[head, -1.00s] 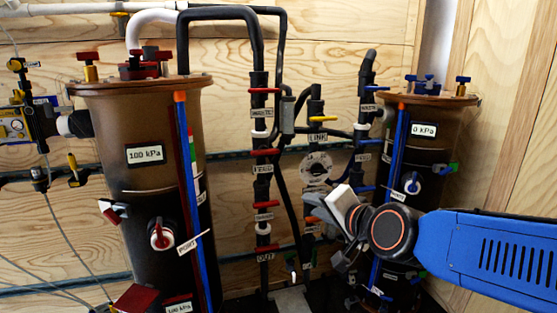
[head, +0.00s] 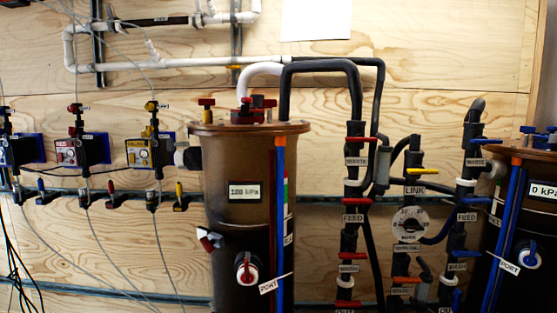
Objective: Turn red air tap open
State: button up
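Several regulator units hang in a row on the plywood wall at the left of the head view. The one with a red dial face (head: 67,152) has a red-handled valve (head: 75,108) on top. Low on its right is a small tap with a red handle (head: 110,197), which stands roughly upright, across the horizontal rail. Its exact angle is too small to tell. A blue-handled tap (head: 41,188) is to its left and a yellow-handled tap (head: 180,193) to its right. My gripper is not in view.
A brown filter tank (head: 228,215) marked with a kPa label stands right of the taps. Black pipes with red handles (head: 355,201) rise beyond it, and a second tank (head: 510,240) is at the right edge. Thin grey hoses (head: 120,250) hang below the taps.

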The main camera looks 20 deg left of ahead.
aim_at(207, 103)
jog(key=u, duration=1.3)
jog(key=i+j, duration=0.2)
jog(key=j, duration=0.2)
jog(key=i+j+u, duration=0.1)
jog(key=j, duration=0.3)
jog(key=i+j, duration=0.25)
jog(key=j+u, duration=0.05)
jog(key=j, duration=0.05)
